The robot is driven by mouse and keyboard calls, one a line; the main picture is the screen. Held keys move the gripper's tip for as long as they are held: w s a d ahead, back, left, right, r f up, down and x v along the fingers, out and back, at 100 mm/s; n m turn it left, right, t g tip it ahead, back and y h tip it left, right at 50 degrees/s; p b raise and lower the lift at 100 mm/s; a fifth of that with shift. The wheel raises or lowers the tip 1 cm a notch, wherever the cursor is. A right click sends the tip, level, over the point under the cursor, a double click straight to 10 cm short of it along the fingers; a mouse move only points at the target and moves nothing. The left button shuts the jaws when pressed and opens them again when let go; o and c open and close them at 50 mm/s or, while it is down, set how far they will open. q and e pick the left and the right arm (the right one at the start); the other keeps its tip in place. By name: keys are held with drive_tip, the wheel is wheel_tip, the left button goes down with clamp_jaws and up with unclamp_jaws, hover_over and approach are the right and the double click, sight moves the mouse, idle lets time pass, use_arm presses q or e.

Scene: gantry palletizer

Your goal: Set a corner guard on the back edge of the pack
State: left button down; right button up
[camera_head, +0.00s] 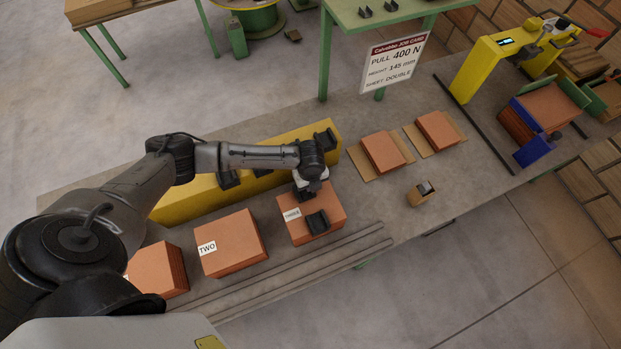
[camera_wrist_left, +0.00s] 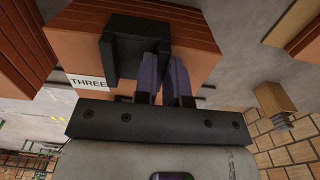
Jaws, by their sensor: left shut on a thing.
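The pack labelled THREE (camera_head: 332,208) lies on the table, and its label and layered side also show in the left wrist view (camera_wrist_left: 205,50). My left gripper (camera_head: 312,200) is over this pack, pointing down. Its two fingers (camera_wrist_left: 164,80) are shut on a black corner guard (camera_head: 318,222), also seen in the left wrist view (camera_wrist_left: 124,48). The guard overlaps the pack's top in both views. I cannot tell whether it touches the pack. The fingertips are partly hidden in the head view. My right gripper is not in view.
A yellow rack (camera_head: 190,203) behind the packs bears more black guards. Pack TWO (camera_head: 232,243) and another pack (camera_head: 160,268) lie to the left. A small open box (camera_head: 420,196) stands to the right. Rails (camera_head: 290,268) run along the table's front.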

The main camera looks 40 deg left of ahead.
use_arm(q)
drive_tip(key=c, duration=1.1)
unclamp_jaws()
wheel_tip(320, 180, up, 14)
drive_tip(key=shift+f, duration=0.1)
